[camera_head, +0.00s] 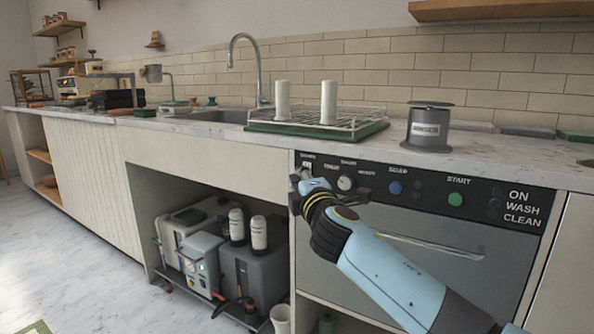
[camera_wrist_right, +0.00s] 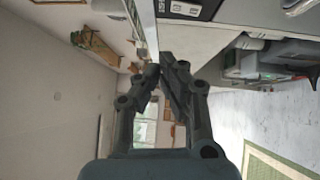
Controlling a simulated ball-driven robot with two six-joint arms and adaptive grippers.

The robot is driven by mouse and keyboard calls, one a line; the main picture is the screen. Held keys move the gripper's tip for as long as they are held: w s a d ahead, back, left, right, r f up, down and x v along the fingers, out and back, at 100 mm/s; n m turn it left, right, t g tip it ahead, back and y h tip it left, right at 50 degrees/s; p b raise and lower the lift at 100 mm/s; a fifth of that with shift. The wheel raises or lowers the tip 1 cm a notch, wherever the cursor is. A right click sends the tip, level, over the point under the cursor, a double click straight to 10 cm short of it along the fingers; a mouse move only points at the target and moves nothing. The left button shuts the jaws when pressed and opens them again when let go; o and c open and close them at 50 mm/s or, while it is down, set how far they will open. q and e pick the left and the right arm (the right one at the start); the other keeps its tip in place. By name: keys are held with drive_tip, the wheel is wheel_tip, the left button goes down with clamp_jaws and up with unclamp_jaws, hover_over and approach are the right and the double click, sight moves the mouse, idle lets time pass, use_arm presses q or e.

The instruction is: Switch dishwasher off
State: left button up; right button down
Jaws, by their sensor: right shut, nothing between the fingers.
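The dishwasher (camera_head: 430,278) is built in under the counter, with a dark control panel along its top edge. A small pale switch (camera_head: 307,166) is at the panel's left end, partly hidden by my gripper; I cannot tell its setting. To its right are a white knob (camera_head: 344,183), a blue button (camera_head: 395,187) and a green START button (camera_head: 455,199). My right gripper (camera_head: 296,180) is shut and empty, just below the small switch; I cannot tell if it touches. In the right wrist view the shut fingers (camera_wrist_right: 162,72) are near the panel (camera_wrist_right: 187,9). My left gripper is out of view.
A green rack (camera_head: 262,128) with two white cylinders and a grey canister (camera_head: 430,128) stand on the counter above. A horizontal door handle (camera_head: 430,243) lies behind my right arm. An open bay (camera_head: 160,185) holding equipment is at the left. The indicator lights look dark.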

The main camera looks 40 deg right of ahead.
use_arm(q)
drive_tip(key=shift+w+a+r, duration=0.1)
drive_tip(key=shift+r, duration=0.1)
use_arm(e)
drive_tip(key=v, duration=0.3)
drive_tip(key=shift+s+a+r, duration=0.1)
drive_tip(key=shift+s+r, duration=0.15)
drive_tip(key=shift+s, duration=0.05)
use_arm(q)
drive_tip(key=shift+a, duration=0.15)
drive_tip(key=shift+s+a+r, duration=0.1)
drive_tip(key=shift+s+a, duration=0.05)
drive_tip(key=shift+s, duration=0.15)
